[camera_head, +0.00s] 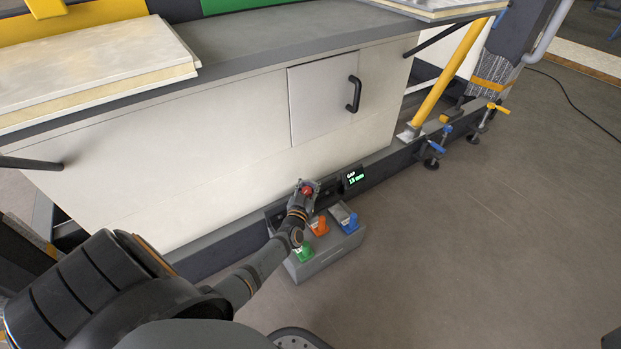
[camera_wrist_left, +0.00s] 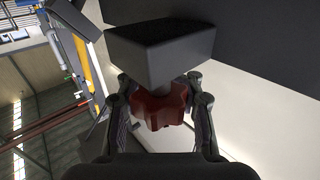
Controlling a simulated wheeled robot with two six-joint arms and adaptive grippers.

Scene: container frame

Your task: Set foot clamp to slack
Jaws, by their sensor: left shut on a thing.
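A red knob (camera_head: 307,189) is low on the dark rail in front of the white cabinet. My left gripper (camera_head: 304,192) is shut on it. In the left wrist view the same red knob (camera_wrist_left: 158,107) sits between the two fingers, with a dark block (camera_wrist_left: 160,45) just beyond it. A small black display (camera_head: 353,179) to the right of the knob shows green text, seemingly a gap in mm; the number is too small to be sure of. I cannot tell which part is the foot clamp itself. My right gripper is not in view.
A grey pedal box (camera_head: 328,257) with green, orange and blue pedals stands on the floor just below the gripper. Clamps with blue (camera_head: 437,147) and yellow (camera_head: 497,107) handles are along the rail at right. The floor (camera_head: 460,260) at right is clear except for a cable.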

